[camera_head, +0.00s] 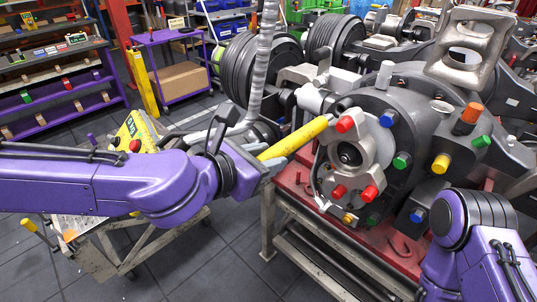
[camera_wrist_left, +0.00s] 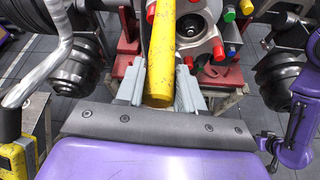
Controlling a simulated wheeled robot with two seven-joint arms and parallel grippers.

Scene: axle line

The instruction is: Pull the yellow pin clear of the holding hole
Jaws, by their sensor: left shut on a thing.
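The yellow pin (camera_head: 295,138) is a long rod slanting up and right from my left gripper (camera_head: 262,165) toward the grey hub (camera_head: 352,152). Its far end shows beside a red plug at the hub's upper left; I cannot tell whether it is inside a hole. In the left wrist view the pin (camera_wrist_left: 161,60) stands between the two grey fingers of my left gripper (camera_wrist_left: 160,90), shut on its near end, and its far end runs out of the top. The holding hole cannot be made out.
The hub carries red, blue, green and yellow plugs and stands on a red-topped bench (camera_head: 290,180). A grey ribbed hose (camera_head: 264,60) rises close behind my left gripper. A yellow box (camera_head: 135,130) sits on a cart at left.

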